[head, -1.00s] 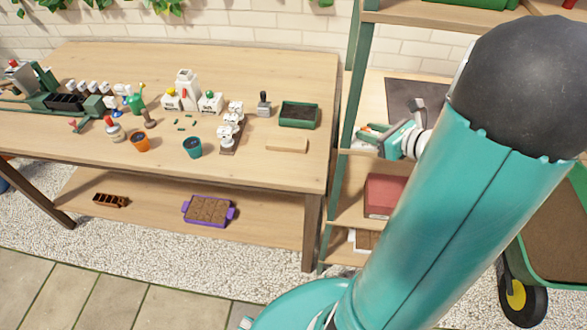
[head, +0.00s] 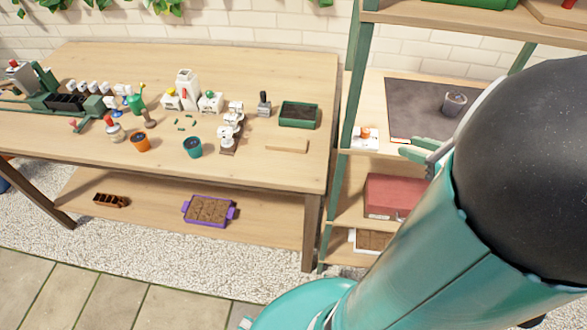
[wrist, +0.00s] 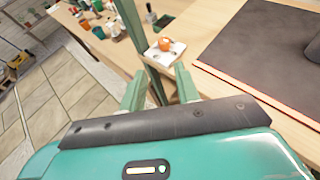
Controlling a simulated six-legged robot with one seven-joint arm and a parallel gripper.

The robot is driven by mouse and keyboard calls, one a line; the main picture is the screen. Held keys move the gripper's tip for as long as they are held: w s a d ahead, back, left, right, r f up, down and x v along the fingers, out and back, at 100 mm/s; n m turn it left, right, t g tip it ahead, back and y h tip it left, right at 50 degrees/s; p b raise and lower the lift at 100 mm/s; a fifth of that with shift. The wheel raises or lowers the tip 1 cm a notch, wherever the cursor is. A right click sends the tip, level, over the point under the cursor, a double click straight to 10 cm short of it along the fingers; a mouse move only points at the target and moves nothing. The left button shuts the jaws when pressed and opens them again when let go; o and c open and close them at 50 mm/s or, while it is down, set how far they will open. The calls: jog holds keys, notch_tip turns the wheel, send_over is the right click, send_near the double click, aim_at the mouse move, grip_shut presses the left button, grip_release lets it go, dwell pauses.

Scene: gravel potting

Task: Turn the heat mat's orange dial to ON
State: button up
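The heat mat (head: 412,120) is a dark flat sheet on the rack's middle shelf; it also shows in the wrist view (wrist: 262,62). Its white control box (head: 364,144) sits at the mat's left front corner, with the orange dial (head: 365,133) on top. In the wrist view the dial (wrist: 166,43) lies beyond the fingertips; which way it points is too small to tell. My gripper (wrist: 160,86) is open and empty, its two green fingers apart, short of the box. In the head view my gripper (head: 415,148) is right of the box, partly hidden by my arm.
A dark pot (head: 454,103) stands on the mat. A green rack post (head: 357,80) rises close left of the box. A red box (head: 392,196) is on the shelf below. The potting bench (head: 270,80) with several pots and tools stands to the left.

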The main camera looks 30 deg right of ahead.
jog(key=w+a+r+n+g+h, duration=0.1)
jog(key=a+n+g, duration=0.3)
jog(key=a+n, duration=1)
jog(key=w+a+r+n+g+h, duration=0.1)
jog(key=a+r+n+g, duration=0.2)
jog(key=a+n, duration=1)
jog(key=n+g, duration=0.1)
jog(key=n, duration=0.3)
jog(key=shift+w+a+r, duration=0.15)
jog(key=shift+w+a, duration=0.2)
jog(key=shift+a+r+n+h, duration=0.4)
jog(key=shift+a+r+n, duration=0.2)
jog(key=shift+n, duration=0.6)
